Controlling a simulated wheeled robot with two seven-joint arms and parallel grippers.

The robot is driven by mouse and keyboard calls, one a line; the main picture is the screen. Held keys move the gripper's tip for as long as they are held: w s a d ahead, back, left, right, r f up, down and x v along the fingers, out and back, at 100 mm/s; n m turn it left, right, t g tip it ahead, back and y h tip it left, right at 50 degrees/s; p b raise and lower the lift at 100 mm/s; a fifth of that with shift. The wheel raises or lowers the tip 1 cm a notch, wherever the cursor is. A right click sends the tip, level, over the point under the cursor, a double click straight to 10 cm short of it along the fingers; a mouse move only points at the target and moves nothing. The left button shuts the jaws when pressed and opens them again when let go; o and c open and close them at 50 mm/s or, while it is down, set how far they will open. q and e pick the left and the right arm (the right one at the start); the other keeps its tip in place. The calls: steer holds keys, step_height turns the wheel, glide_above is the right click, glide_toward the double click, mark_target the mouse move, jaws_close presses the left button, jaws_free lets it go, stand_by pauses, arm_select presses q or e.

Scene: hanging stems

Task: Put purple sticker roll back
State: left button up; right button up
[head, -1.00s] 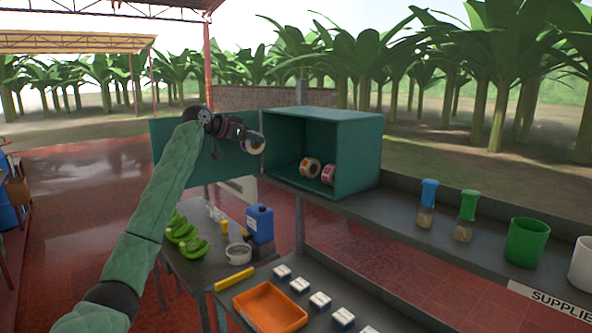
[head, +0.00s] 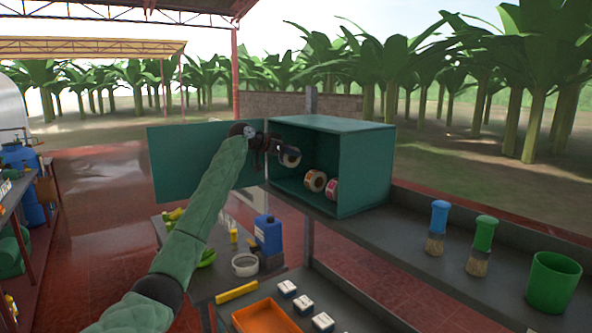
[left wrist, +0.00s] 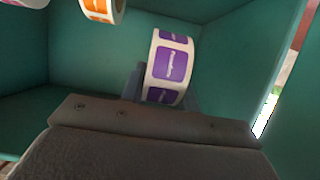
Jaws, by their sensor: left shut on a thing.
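The purple sticker roll (left wrist: 168,68) is white-edged with purple labels and sits between the fingers of my left gripper in the left wrist view. In the head view my left gripper (head: 284,150) is shut on the roll (head: 290,158), at the open front of the green cabinet (head: 366,165). The roll's purple labels hardly show there. Inside the cabinet, an orange sticker roll (head: 316,181) and a pink-red sticker roll (head: 332,188) stand side by side on the floor, to the right of and below the held roll. The orange one also shows in the left wrist view (left wrist: 100,10). My right gripper is out of view.
The cabinet door (head: 180,165) stands open to the left, behind my left arm. A blue brush (head: 438,225), a green brush (head: 482,240) and a green cup (head: 553,283) stand on the shelf to the right. A blue jug (head: 267,235) and an orange tray (head: 266,320) are lower down.

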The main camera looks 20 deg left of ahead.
arm_select(q)
steer(key=w+f, duration=0.1)
steer(key=w+d+f, duration=0.1)
steer(key=w, duration=0.1)
steer(key=w+f, duration=0.1)
steer(key=w, duration=0.1)
steer(key=shift+w+d, duration=0.1)
steer(key=shift+d, duration=0.05)
steer(key=shift+w+f, duration=0.1)
steer(key=shift+w, duration=0.05)
steer(key=shift+a+f, duration=0.25)
steer(key=shift+a, duration=0.05)
steer(key=f, duration=0.3)
steer(key=shift+w+d+f, duration=0.1)
steer(key=shift+d, duration=0.1)
steer(key=shift+f, duration=0.25)
steer(key=shift+a, duration=0.1)
